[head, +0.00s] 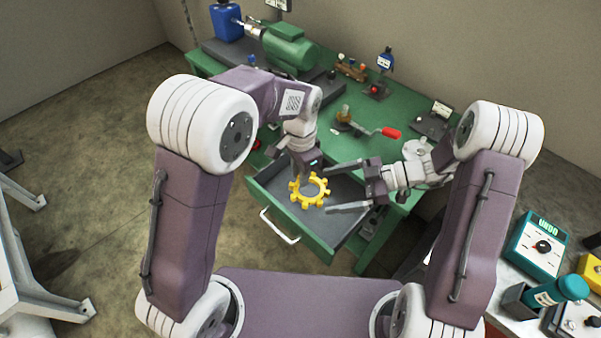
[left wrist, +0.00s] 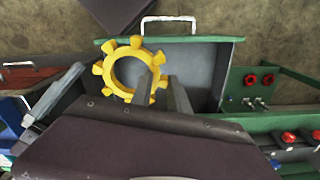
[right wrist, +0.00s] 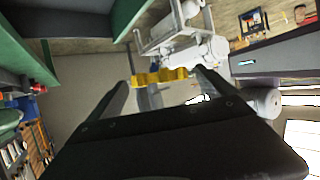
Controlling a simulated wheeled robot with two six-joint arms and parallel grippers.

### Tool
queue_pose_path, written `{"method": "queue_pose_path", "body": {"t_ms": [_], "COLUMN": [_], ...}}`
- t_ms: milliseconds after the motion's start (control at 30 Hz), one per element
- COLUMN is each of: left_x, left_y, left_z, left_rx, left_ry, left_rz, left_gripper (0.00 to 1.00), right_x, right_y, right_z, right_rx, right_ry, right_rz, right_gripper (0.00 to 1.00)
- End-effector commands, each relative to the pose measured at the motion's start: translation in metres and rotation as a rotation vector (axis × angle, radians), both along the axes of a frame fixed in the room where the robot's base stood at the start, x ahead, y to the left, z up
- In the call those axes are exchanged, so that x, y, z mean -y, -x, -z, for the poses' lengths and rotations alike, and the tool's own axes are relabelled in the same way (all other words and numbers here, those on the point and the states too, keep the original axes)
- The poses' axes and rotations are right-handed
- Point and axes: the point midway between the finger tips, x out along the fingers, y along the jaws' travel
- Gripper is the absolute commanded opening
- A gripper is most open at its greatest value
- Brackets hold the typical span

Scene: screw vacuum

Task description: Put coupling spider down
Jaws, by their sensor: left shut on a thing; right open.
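The coupling spider (head: 310,190) is a yellow toothed ring with an open centre. My left gripper (head: 300,172) is shut on its rim, over the open drawer (head: 268,204). The left wrist view shows the spider (left wrist: 130,70) at the left gripper's fingertips (left wrist: 163,85), with the drawer's grey floor (left wrist: 200,65) beyond it. I cannot tell how high above the floor it is. My right gripper (head: 332,186) is open, its fingers to the right of the spider. In the right wrist view the spider (right wrist: 158,77) shows edge-on between the open fingers (right wrist: 160,88), apparently not gripped.
The drawer is pulled out of the green workbench (head: 235,138) and has a white handle (head: 279,226). On the bench stand a green motor (head: 290,48), a red-handled tool (head: 390,133) and small parts. A teal control box (head: 538,245) stands at the right.

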Motion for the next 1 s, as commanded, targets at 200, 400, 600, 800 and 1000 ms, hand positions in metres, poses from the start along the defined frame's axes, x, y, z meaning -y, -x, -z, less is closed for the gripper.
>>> {"method": "queue_pose_path", "body": {"t_ms": [200, 400, 600, 800, 1000], "left_x": [0.0, 0.0, 0.0, 0.0, 0.0], "left_y": [0.0, 0.0, 0.0, 0.0, 0.0], "left_z": [0.0, 0.0, 0.0, 0.0, 0.0], "left_rx": [0.0, 0.0, 0.0, 0.0, 0.0], "left_ry": [0.0, 0.0, 0.0, 0.0, 0.0], "left_rz": [0.0, 0.0, 0.0, 0.0, 0.0], "left_gripper": [0.0, 0.0, 0.0, 0.0, 0.0], "right_x": [0.044, 0.088, 0.107, 0.108, 0.126], "right_y": [-0.005, -0.007, -0.007, -0.007, 0.0], "right_z": [-0.018, -0.036, -0.044, -0.044, 0.004], "right_rx": [0.006, 0.003, 0.0, -0.059, -0.622], "right_ry": [0.001, 0.001, 0.0, 0.006, 0.228], "right_rz": [0.006, 0.005, 0.001, 0.027, 0.336], "right_gripper": [0.95, 0.95, 0.95, 0.95, 0.95]}}
